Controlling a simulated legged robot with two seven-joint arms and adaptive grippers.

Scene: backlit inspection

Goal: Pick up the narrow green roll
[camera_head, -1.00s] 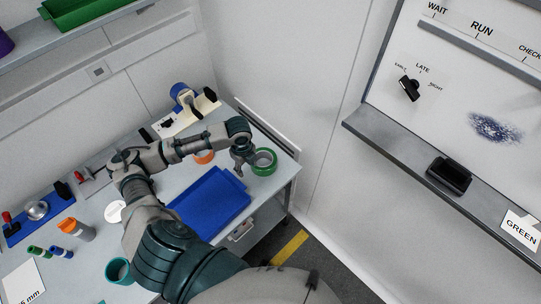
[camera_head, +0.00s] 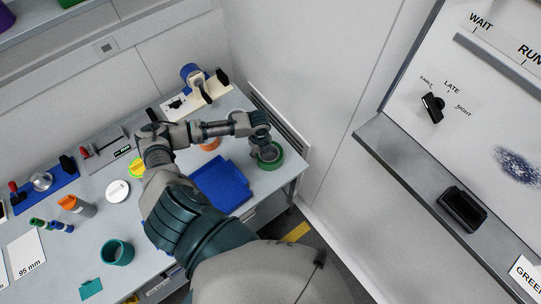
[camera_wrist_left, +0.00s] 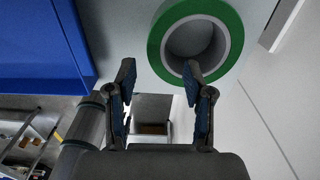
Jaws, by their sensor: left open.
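The narrow green roll (camera_head: 277,162) lies flat near the right end of the grey table. It is a green ring with a pale core and an open middle. In the left wrist view the roll (camera_wrist_left: 158,48) fills the top middle. My left gripper (camera_head: 261,145) is over the roll in the head view and hides part of it. In the wrist view its two fingers (camera_wrist_left: 160,73) are apart with nothing between them; the right fingertip overlaps the roll's lower rim, the left one is beside it. Contact cannot be told. My right gripper is not in view.
A blue tray (camera_head: 225,187) lies left of the roll. An orange roll (camera_head: 210,144) is partly hidden behind my arm. A teal ring (camera_head: 117,253) stands at the front left. A white and black fixture (camera_head: 205,92) stands behind. A wall rises right of the table.

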